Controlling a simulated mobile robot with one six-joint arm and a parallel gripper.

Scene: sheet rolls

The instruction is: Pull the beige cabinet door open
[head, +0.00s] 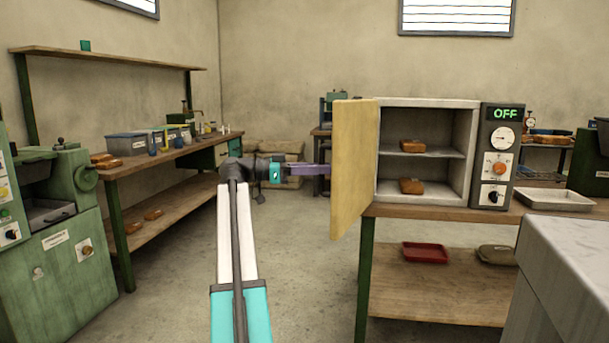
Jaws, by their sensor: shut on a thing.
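The beige cabinet door (354,165) stands wide open in the head view, swung out on the left side of the grey cabinet (425,102). Its inner face shows. My gripper (322,170) reaches in from the left, and its purple fingers meet the door's free left edge. The fingertips go out of sight behind the door. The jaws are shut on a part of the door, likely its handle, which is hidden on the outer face.
Brown blocks (411,186) lie on both cabinet shelves. A control panel (496,155) reading OFF adjoins the cabinet's right side. The wooden bench (440,212) carries the cabinet. A grey surface (570,245) fills the lower right. Floor is clear left of the bench.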

